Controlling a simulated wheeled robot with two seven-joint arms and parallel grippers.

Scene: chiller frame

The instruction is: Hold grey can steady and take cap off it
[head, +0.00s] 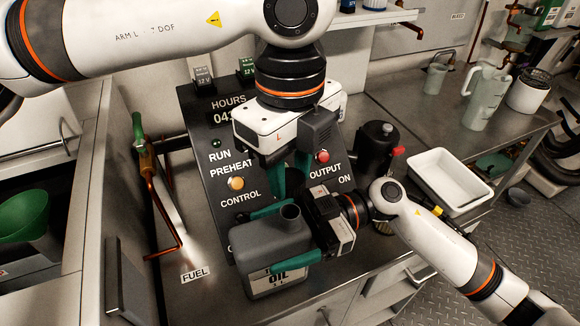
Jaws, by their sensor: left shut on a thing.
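The grey can (262,244) stands on the metal bench, its label reading OIL. Its short neck (291,217) shows a dark round top with no cap visible on it. My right gripper (276,238) comes in from the right, with one teal finger along the far side of the can and one across its near side; both look pressed against it. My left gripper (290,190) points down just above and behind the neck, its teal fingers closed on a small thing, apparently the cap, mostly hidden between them.
A sloped black control panel (215,165) with buttons stands close behind the can. A dark cylinder with a red knob (377,150) and a white tray (450,180) are to the right. A copper pipe with a green handle (148,160) stands left. Bench is clear near the FUEL label (196,273).

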